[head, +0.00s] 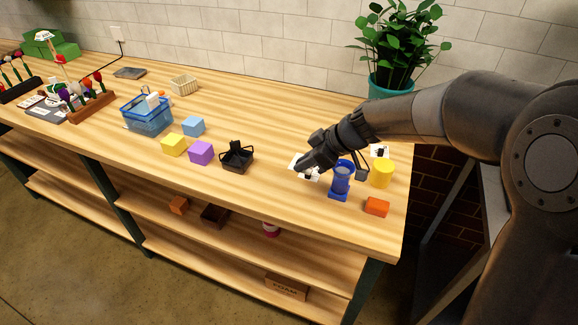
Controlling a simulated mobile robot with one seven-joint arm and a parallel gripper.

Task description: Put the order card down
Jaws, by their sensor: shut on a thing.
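A white order card (296,162) with dark print is at my gripper (307,168), on the right part of the wooden table. My gripper is shut on the card and partly covers it. The card is at or just above the table top; I cannot tell whether it touches. Another white card (380,150) with a dark mark shows farther right, behind the yellow cylinder.
A blue holder (341,180) stands just right of my gripper, with a yellow cylinder (382,173) and an orange block (377,207) beyond. A black basket (236,160) and coloured cubes (201,153) lie left. A potted plant (391,85) stands behind. The front edge is close.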

